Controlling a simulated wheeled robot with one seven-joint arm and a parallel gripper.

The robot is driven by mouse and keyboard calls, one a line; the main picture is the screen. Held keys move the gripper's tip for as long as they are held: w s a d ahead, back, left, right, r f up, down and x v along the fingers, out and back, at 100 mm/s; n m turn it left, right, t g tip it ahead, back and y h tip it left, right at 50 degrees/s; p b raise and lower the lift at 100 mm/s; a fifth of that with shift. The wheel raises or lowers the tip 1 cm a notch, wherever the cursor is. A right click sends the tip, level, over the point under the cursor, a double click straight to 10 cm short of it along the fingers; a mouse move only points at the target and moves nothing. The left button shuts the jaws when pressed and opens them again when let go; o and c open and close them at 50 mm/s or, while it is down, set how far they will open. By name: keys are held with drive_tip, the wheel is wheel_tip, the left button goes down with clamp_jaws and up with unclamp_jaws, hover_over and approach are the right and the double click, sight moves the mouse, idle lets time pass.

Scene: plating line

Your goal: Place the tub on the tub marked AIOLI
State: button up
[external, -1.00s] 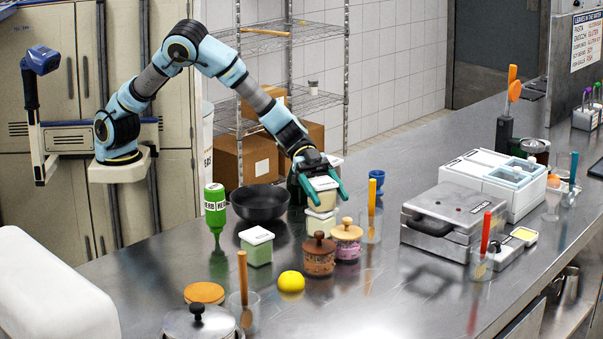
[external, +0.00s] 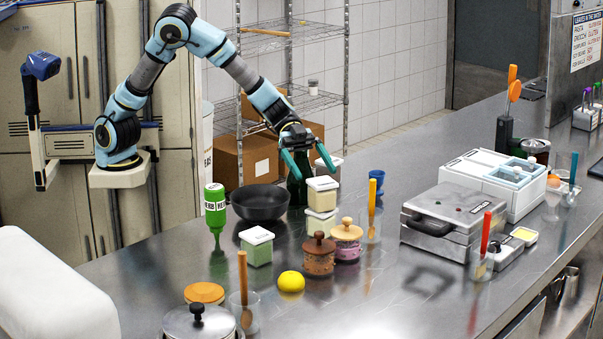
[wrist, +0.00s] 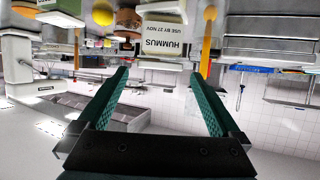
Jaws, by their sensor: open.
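A cream tub with a white lid (external: 322,188) stands upright, stacked on another pale tub with a white lid (external: 320,224). My gripper (external: 307,160) is open and empty, just above and behind the upper tub, apart from it. In the wrist view a tub labelled HUMMUS, USE BY 27 NOV (wrist: 163,27) shows beyond the spread green fingers; it appears to be the upper one. A third tub, green with a white lid (external: 257,246), stands to the left. No AIOLI marking can be read, so I cannot tell which tub bears it.
A dark bowl (external: 261,204) and a green squeeze bottle (external: 215,212) stand left of the stack. A brown jar (external: 318,255), a pink-patterned jar (external: 346,243) and a lemon (external: 291,282) are in front. A glass with an orange-handled utensil (external: 371,222) is close right.

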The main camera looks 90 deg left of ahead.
drive_tip(key=shift+v, duration=1.6)
